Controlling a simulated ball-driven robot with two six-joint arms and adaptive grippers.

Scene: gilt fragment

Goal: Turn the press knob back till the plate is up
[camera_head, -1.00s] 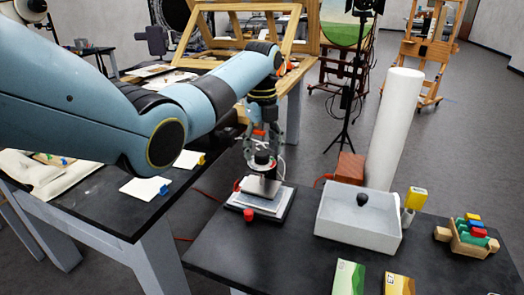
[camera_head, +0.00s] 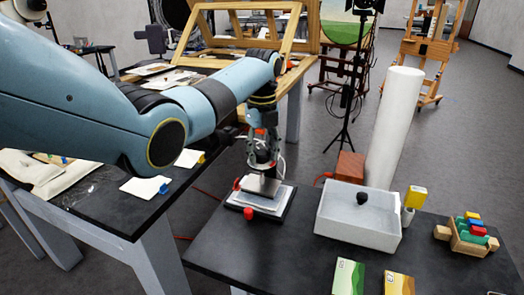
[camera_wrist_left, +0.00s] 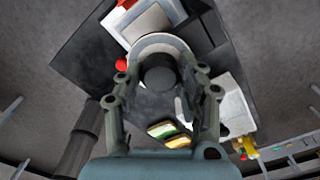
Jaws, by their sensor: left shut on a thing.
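The small press (camera_head: 246,207) stands on the dark table, with a grey metal plate (camera_head: 262,186) above a white sheet on its dark base. My left gripper (camera_head: 263,160) points down over the press and is shut on its knob. The dark round knob (camera_wrist_left: 159,75) shows between the fingers in the left wrist view; in the head view the fingers mostly hide it. I cannot tell whether there is a gap under the plate. My right gripper is not in view.
A red knob or cap (camera_head: 249,214) is at the press's front. To the right are a grey tray (camera_head: 345,228) with a dark object in it, a white cylinder (camera_head: 394,130), a reddish box (camera_head: 350,166) and a wooden rack (camera_head: 466,239). Cards (camera_head: 348,277) lie at the front.

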